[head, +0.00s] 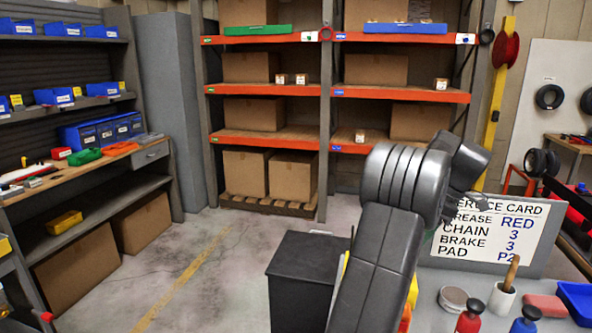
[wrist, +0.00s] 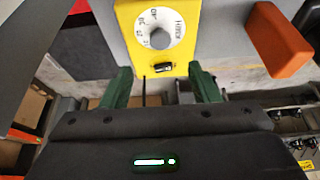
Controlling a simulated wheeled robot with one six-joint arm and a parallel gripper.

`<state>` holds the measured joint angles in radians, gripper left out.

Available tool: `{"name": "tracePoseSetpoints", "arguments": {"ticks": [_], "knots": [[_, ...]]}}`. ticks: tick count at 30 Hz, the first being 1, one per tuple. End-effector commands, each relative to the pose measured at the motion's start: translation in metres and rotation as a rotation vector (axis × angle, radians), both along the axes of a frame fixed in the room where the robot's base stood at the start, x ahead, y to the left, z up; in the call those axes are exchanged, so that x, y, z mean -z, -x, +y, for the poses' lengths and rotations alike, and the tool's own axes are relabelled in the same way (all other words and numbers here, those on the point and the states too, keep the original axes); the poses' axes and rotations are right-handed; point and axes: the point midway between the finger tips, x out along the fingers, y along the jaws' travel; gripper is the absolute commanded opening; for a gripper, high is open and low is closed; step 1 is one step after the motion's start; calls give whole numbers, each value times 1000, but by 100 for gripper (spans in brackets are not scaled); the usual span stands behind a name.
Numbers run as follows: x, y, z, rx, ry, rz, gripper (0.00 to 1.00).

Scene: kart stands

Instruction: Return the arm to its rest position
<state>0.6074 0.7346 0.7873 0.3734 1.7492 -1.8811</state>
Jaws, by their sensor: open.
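My arm rises through the lower middle of the head view, bent at a thick ribbed joint, with its far end turned to the right. My gripper (wrist: 160,88) shows in the wrist view with its two green fingers spread apart and nothing held between them. Past the fingertips is a yellow panel (wrist: 125,20) with a white round dial (wrist: 160,30). I cannot tell whether the fingers are close to it. In the head view the gripper is mostly hidden behind my arm.
A service card (head: 500,230) stands right of my arm, behind a bench with a red bottle (head: 469,318), a blue bottle (head: 525,322) and a brush cup (head: 502,300). A black bin (head: 305,275) stands left of my arm. An orange block (wrist: 278,40) is right in the wrist view. Floor at left is clear.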

Motion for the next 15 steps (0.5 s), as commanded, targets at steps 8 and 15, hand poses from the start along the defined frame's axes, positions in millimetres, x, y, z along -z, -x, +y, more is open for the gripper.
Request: {"name": "tracePoseSetpoints", "arguments": {"ticks": [8,15], "knots": [[51,-5,21,-2,-2,2,55],[96,-9,39,-2,-2,3,55]]}}
